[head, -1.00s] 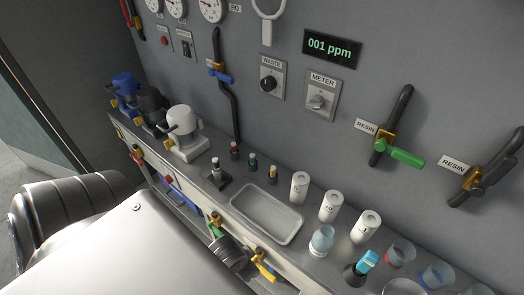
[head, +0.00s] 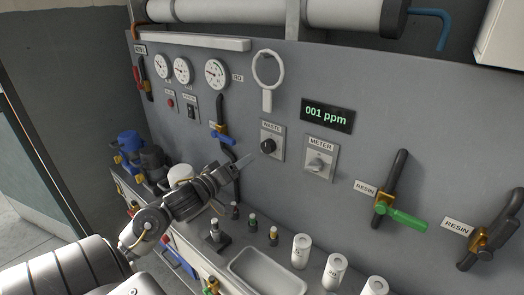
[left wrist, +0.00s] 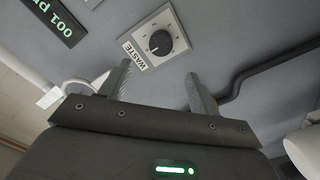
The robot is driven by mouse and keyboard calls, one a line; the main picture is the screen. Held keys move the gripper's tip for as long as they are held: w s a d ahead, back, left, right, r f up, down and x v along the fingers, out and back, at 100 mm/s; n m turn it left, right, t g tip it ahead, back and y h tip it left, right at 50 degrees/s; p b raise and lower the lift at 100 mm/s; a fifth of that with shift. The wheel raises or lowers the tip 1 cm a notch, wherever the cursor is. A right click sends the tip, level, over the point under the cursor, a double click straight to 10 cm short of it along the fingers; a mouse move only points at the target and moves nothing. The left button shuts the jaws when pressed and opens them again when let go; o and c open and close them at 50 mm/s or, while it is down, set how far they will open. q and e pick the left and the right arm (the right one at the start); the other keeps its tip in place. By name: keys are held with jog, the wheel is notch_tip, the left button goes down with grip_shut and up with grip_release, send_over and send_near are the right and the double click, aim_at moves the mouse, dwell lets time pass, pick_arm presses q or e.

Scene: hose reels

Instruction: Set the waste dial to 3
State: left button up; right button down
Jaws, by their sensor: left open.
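The waste dial (head: 267,146) is a black round knob on a pale square plate labelled WASTE, on the grey wall panel. It also shows in the left wrist view (left wrist: 160,43), beyond the fingertips and slightly above the gap between them. Its scale marks are too small to read. My left gripper (head: 243,162) is in front of the panel, just left of and below the dial and apart from it. In the left wrist view its two fingers (left wrist: 157,84) are spread with nothing between them. My right gripper is not in view.
A black pipe with a blue-handled valve (head: 221,134) is to the left. A tray (head: 268,273), bottles and white canisters (head: 301,247) stand on the shelf below.

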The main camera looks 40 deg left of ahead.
aim_at(265, 148)
pick_arm(q)
jog(key=w+p, duration=0.1)
jog(key=w, duration=0.9)
jog(key=shift+w+a, duration=0.1)
jog(key=shift+w, duration=0.25)
jog(key=shift+c, duration=0.2)
jog(key=c, duration=0.9)
